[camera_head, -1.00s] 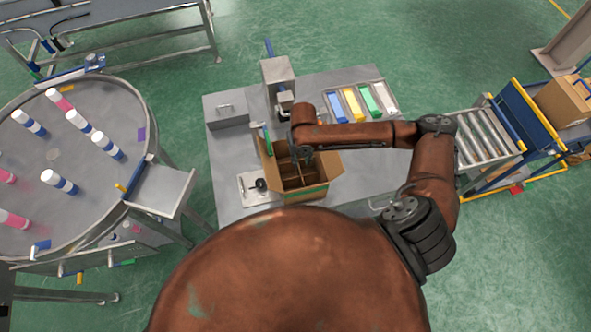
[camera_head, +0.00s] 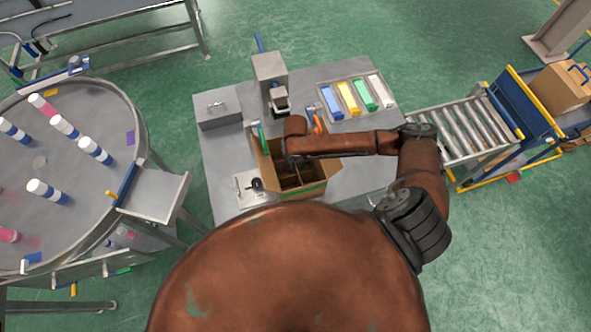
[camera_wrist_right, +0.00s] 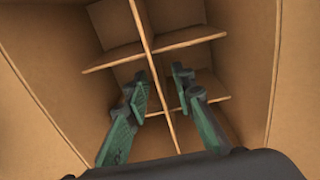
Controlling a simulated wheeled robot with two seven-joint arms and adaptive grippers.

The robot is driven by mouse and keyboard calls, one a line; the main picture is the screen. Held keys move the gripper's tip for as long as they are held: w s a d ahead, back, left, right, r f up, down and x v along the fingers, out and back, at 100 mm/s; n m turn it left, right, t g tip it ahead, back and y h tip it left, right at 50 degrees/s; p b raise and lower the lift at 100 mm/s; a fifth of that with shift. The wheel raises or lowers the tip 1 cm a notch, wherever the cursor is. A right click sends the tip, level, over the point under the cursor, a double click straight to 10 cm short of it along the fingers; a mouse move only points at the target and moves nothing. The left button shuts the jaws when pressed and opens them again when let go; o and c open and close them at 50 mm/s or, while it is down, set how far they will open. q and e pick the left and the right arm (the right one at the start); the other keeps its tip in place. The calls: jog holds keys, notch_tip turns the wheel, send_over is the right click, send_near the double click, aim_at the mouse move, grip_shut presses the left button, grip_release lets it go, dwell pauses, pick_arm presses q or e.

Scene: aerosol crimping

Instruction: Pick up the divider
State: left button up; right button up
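The divider (camera_wrist_right: 193,37) is a brown cardboard lattice of crossed panels inside the open carton (camera_wrist_right: 65,50). In the head view the carton (camera_head: 313,190) stands on the grey worktable, and part of the divider (camera_head: 290,181) shows below my right arm. My right gripper (camera_wrist_right: 162,88) is down inside the carton. Its two green-padded fingers are spread, one on each side of a divider panel, with gaps visible beside it. Whether either pad touches the cardboard is unclear. My arm hides the gripper in the head view. My left gripper is not in view.
A grey press (camera_head: 270,75) stands behind the carton. A tray (camera_head: 330,103) of coloured strips lies back right. A roller conveyor (camera_head: 462,128) is at the right. A round table (camera_head: 90,190) with several bottles is at the left.

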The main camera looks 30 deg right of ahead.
jog(key=shift+f, duration=0.15)
grip_shut()
dwell(0.6)
